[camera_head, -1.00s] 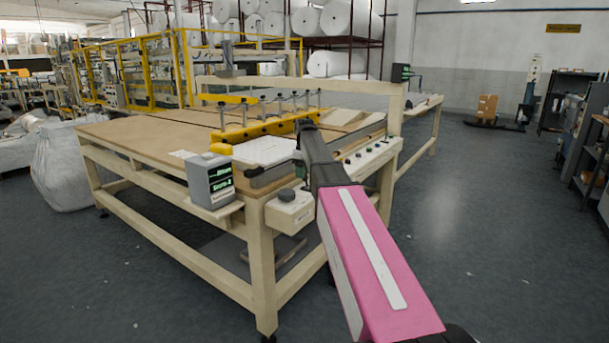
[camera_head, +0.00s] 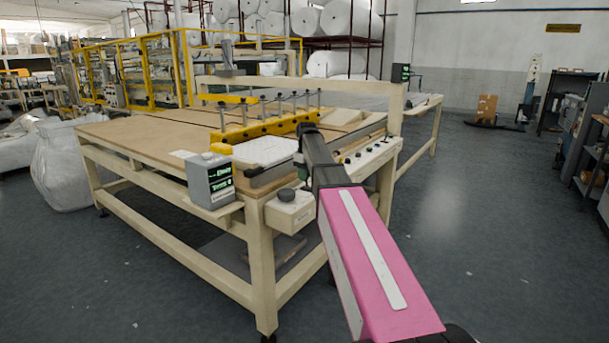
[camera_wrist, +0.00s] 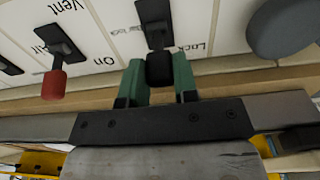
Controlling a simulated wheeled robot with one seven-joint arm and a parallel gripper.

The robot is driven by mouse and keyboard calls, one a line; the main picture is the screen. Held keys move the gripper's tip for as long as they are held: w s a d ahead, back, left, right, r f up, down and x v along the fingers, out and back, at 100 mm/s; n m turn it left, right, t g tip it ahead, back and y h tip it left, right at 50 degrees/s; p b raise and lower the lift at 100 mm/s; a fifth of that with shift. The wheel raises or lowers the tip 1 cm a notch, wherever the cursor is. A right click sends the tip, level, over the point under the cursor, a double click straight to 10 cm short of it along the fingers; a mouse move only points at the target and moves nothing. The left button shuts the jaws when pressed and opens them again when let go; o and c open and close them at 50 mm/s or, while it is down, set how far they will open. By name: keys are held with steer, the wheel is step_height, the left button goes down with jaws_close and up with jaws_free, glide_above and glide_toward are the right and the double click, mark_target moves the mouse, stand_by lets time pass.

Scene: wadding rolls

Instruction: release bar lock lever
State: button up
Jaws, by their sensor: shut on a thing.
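The lock lever (camera_wrist: 155,20) shows in the wrist view as a black lever on a white panel, next to an upside-down "Lock" label. Its black knob (camera_wrist: 160,68) sits between the two green fingers of my gripper (camera_wrist: 159,80), which is shut on it. In the head view my arm reaches over the near right end of the table and hides the lever. The yellow bar (camera_head: 262,130) with several upright posts lies across the table top, left of my arm.
A lever with a red knob (camera_wrist: 54,84) and a big grey round knob (camera_wrist: 284,28) flank the lock lever. In the head view a grey display box (camera_head: 211,181) stands at the table's (camera_head: 150,143) front edge. The floor (camera_head: 480,220) to the right is clear.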

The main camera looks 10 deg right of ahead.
steer(key=shift+s+d+t+y, duration=0.75)
steer(key=shift+s+t+y, duration=0.1)
steer(key=shift+t+y, duration=0.35)
steer(key=shift+s+d+f+t+y, duration=0.1)
steer(key=shift+s+d+t+y, duration=0.2)
steer(key=shift+t+y, duration=0.35)
steer(key=shift+s+d+f+t+y, duration=0.1)
steer(key=shift+s+d+t+y, duration=0.15)
steer(key=shift+t+y, duration=0.4)
steer(key=o, duration=0.9)
steer(key=shift+d, duration=0.1)
steer(key=v, duration=1)
steer(key=shift+s+d+r, duration=0.2)
steer(key=shift+r, duration=0.05)
